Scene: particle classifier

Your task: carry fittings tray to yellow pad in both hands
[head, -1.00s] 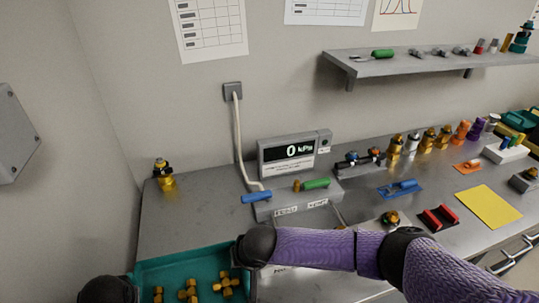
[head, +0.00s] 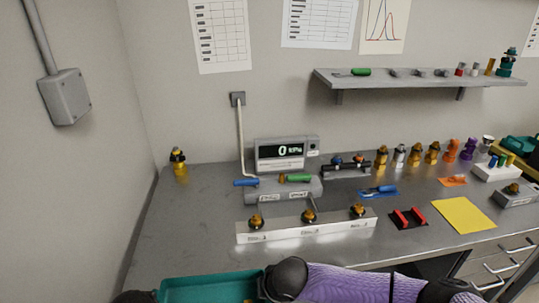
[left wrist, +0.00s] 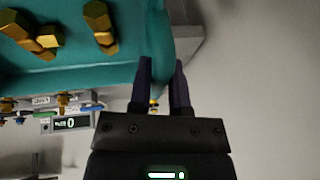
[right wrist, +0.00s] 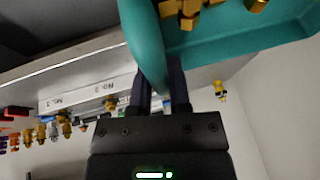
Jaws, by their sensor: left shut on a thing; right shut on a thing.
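The teal fittings tray (head: 212,284) is at the bottom edge of the head view, in front of the bench, with its lower part cut off. Brass fittings lie in it; they show in the left wrist view (left wrist: 97,20) and the right wrist view (right wrist: 190,12). My left gripper (left wrist: 162,75) is shut on one tray wall. My right gripper (right wrist: 158,80) is shut on the opposite wall; my right arm crosses the bottom of the head view. The yellow pad (head: 464,215) lies flat and bare on the bench at the right.
A white rack with several brass fittings (head: 305,230) stands near the front bench edge. Left of the pad are a red-and-black holder (head: 408,218) and a blue tool on a mat (head: 378,191). A gauge box (head: 287,153) stands behind.

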